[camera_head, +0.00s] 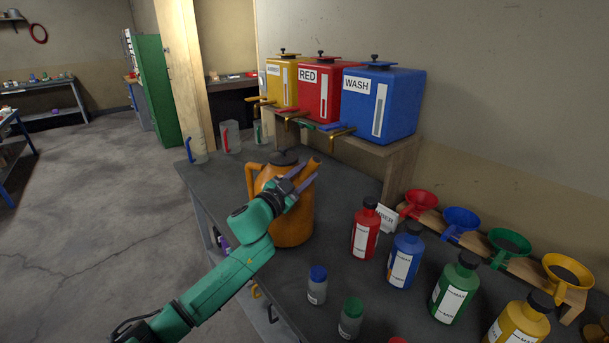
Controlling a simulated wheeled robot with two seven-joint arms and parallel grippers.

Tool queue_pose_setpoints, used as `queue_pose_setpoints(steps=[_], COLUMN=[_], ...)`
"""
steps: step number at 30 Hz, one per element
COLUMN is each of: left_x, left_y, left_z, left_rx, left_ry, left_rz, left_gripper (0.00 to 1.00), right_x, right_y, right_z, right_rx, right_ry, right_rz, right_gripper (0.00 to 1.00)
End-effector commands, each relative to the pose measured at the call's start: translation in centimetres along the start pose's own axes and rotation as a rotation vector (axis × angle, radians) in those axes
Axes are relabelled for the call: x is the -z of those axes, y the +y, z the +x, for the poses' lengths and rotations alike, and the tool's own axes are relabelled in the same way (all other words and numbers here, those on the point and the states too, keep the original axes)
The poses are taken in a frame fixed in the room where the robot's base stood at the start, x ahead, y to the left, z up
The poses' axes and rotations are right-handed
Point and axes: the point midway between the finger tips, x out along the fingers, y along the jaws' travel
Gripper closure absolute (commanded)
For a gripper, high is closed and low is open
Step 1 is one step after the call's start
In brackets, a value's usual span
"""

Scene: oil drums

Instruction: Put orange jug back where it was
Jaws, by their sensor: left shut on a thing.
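The orange jug (293,226) is upright at or just above the dark workbench, left of the red bottle. Its handle points left and its spout points up to the right. I cannot tell whether its base touches the bench. My left gripper (299,180) is shut on the orange jug near its top, below the spout, and its arm hides part of the jug's body.
Yellow, red and blue drums (383,100) stand on a wooden shelf behind. Clear measuring jugs (231,137) stand at the bench's far left. Red, blue, green and yellow bottles (456,289) and a funnel rack (520,268) fill the right. Two small capped bottles (317,288) stand in front.

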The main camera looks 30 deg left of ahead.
Motion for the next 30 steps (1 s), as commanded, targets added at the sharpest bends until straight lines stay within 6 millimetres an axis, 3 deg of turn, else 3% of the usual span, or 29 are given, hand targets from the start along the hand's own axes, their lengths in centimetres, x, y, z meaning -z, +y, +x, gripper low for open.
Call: queue_pose_setpoints(steps=[9,10,12,23,30], left_x=[-0.1,-0.3,-0.2,0.2,-0.4], left_y=[0.0,0.1,0.1,-0.1,0.2], left_z=[0.0,0.0,0.0,0.0,-3.1], left_rx=[0.002,0.001,0.001,0.001,-0.002], left_ry=[0.006,0.002,0.002,0.002,-0.001], left_rz=[0.005,0.001,0.001,0.002,0.001], left_gripper=[1.00,0.59,0.33,0.33,0.33], right_x=[0.0,0.0,0.0,0.0,-0.1], right_y=[0.0,0.0,0.0,0.0,0.0], right_z=[0.2,0.2,0.1,-0.2,1.1], right_rx=[0.000,0.000,0.000,0.000,0.000], right_ry=[0.000,0.000,0.000,-0.001,-0.001], right_rz=[0.000,0.000,0.000,0.001,0.001], right_gripper=[0.50,0.50,0.50,0.50,0.50])
